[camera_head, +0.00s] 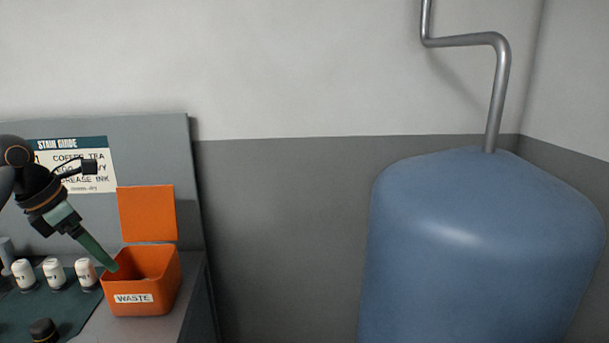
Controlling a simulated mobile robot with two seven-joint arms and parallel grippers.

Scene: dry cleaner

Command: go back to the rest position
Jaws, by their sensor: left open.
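My left gripper (99,251) comes in from the left with its fingers pointing down and to the right. It is open, and its green fingertip is in front of or above the left rim of the orange waste bin (141,299); I cannot tell whether they touch. I see nothing held in it. The bin stands on the counter with its orange lid (147,213) raised at the back. My right gripper is not in view.
Several white bottles (54,272) stand on a dark green mat (66,309) left of the bin. A black-capped item (43,330) is at the front. A stain guide sign (75,165) is on the grey back panel. A large blue tank (480,250) with a pipe (497,100) stands right.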

